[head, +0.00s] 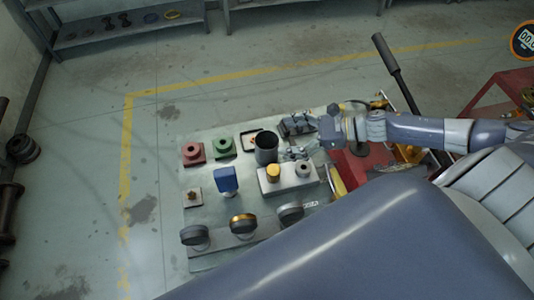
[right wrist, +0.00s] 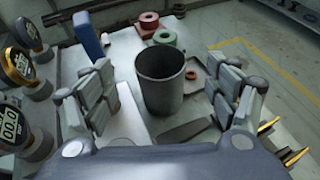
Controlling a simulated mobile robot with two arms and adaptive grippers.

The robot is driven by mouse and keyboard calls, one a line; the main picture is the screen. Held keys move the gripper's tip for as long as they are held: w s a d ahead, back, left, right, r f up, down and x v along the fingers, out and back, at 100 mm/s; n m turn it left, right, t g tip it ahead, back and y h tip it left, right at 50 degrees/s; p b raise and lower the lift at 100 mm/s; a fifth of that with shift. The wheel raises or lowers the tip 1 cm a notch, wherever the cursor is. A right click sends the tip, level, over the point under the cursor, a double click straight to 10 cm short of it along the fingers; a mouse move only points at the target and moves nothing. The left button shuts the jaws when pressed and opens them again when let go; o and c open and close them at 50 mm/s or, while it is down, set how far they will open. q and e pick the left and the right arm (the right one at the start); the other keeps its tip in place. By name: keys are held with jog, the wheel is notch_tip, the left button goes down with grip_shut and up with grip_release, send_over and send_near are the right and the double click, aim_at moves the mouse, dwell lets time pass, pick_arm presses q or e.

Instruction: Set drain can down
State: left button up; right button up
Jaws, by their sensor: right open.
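The drain can (head: 266,150), a dark grey open-topped cylinder, stands upright on the light table. It looks empty inside. In the right wrist view the can (right wrist: 160,88) is between my right gripper's fingers and a little beyond them, with gaps on both sides. My right gripper (head: 290,140) is open, just right of the can in the head view; its fingers (right wrist: 165,100) hold nothing. My left gripper is not in view.
A small dark tray (head: 247,138) sits behind the can, partly hidden. Red (head: 193,151) and green (head: 225,145) flanged parts, a blue block (head: 227,180), a pale block with fittings (head: 291,188) and gauges (head: 243,222) crowd the table (head: 203,215).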

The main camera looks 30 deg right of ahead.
aim_at(256, 141)
jog(key=p+x, duration=0.1)
jog(key=x, duration=0.3)
jog(key=shift+w+a+f, duration=0.2)
jog(key=shift+f, duration=0.15)
jog(key=shift+w+a+f, duration=0.3)
jog(key=shift+a, duration=0.05)
jog(key=p+x, duration=0.2)
jog(key=x, duration=0.1)
jog(key=p+x, duration=0.1)
jog(key=shift+w+a+r, duration=0.2)
jog(key=shift+a, duration=0.2)
jog(key=shift+w+a+f, duration=0.2)
jog(key=shift+a+f, duration=0.05)
jog(key=shift+f, duration=0.05)
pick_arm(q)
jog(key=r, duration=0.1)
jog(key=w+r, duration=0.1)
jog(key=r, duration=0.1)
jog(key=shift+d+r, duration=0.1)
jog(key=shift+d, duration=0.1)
pick_arm(e)
jog(key=c, duration=1.3)
jog(key=shift+r, duration=0.1)
jog(key=shift+c, duration=0.7)
